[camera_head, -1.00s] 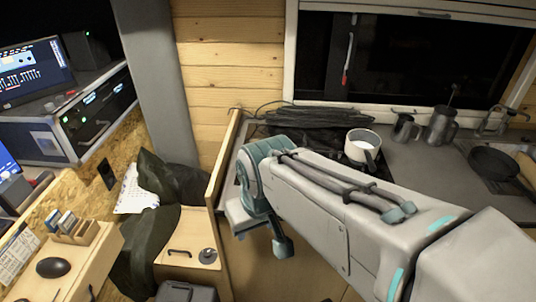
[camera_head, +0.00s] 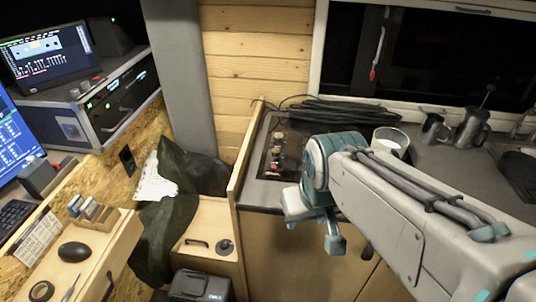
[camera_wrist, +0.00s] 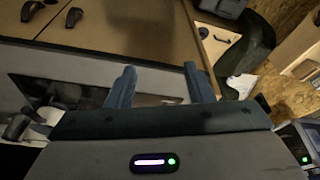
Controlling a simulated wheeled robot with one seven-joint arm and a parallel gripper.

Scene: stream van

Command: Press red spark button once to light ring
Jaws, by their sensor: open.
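The black hob (camera_head: 268,165) is set into the grey counter, left of my arm in the head view. Small knobs (camera_head: 279,135) show along its left part. I cannot make out a red spark button or a ring clearly; part of the hob is behind my arm. My gripper (camera_wrist: 160,82) shows in the wrist view with its two fingers apart and nothing between them. The hob's dark surface also shows in the wrist view (camera_wrist: 55,90), to the left of the fingers. In the head view my arm's end hangs at the counter's front edge.
A white mug (camera_head: 390,138) stands behind my arm. Coiled black cable (camera_head: 345,110) lies at the back of the counter. A wooden side panel (camera_head: 243,150) bounds the counter on the left. Metal jugs (camera_head: 472,128) stand to the right. A red-tipped tool (camera_head: 377,55) hangs at the window.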

